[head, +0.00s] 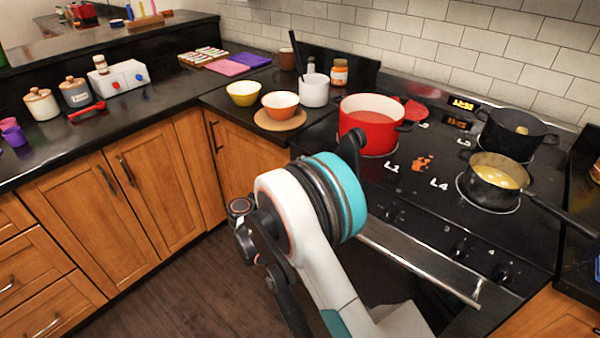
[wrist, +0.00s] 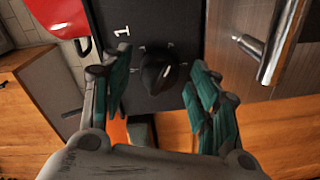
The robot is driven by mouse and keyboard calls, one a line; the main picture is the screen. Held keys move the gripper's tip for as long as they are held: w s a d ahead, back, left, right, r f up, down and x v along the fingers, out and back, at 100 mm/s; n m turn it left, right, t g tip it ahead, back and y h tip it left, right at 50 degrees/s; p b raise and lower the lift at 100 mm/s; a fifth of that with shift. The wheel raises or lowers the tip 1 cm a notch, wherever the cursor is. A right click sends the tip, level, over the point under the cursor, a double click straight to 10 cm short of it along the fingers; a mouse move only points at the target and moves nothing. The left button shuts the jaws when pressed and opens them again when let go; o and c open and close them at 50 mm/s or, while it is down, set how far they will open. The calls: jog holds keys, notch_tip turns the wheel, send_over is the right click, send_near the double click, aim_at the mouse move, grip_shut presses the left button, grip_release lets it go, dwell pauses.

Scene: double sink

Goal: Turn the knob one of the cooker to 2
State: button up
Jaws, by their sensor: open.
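The black cooker (head: 425,207) stands at the right in the head view, with a row of dark knobs on its front. My arm covers the left end of that row there. In the wrist view a dark round knob (wrist: 158,73) sits on the black panel, with a white "1" beside it. My gripper (wrist: 158,66) is open, with one teal-padded finger on each side of this knob. I cannot tell whether the fingers touch it. The knob's setting is too dark to read.
A metal oven handle (head: 420,262) runs below the knobs and is close to the right finger in the wrist view (wrist: 281,42). A red pot (head: 372,118), a dark pot (head: 512,138) and a pan with yellow food (head: 492,188) stand on the cooktop.

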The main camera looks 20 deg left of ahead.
jog(key=v, duration=1.1)
jog(key=shift+s, duration=0.35)
jog(key=shift+a, duration=0.1)
